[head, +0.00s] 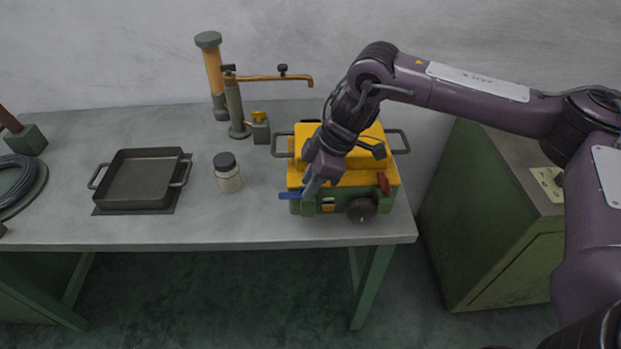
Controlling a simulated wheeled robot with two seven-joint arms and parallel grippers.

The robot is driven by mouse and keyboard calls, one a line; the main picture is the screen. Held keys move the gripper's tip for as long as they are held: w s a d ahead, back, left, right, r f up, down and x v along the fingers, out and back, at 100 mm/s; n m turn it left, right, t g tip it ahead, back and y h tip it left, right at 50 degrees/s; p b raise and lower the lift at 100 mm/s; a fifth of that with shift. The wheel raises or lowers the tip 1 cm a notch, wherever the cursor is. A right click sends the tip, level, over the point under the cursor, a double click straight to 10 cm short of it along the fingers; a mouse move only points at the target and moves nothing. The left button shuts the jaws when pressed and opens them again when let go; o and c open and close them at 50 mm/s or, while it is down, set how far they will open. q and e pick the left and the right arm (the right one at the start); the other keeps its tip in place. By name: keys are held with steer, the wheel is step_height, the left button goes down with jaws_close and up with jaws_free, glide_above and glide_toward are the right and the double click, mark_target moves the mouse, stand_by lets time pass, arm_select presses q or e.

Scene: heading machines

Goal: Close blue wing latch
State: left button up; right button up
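The blue wing latch (291,195) is on the front left of a yellow and green machine (385,167) at the right end of the table. It sticks out to the left of the machine's front. My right gripper (310,190) reaches down from above, its fingertips at or very close to the latch's right part. The fingers look close together, but I cannot tell whether they grip the latch. A red latch (384,183) and a dark round knob (361,210) are on the machine's front right. My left gripper is not in view.
A dark square pan (138,180) and a jar with a black lid (227,172) stand left of the machine. A tall tap-like fixture (235,105) stands behind. A coil of cable (15,178) lies at the far left. A green cabinet (490,215) stands to the right.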

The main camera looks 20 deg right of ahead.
steer(key=shift+c, duration=0.2)
steer(key=shift+s, duration=0.1)
jaws_close()
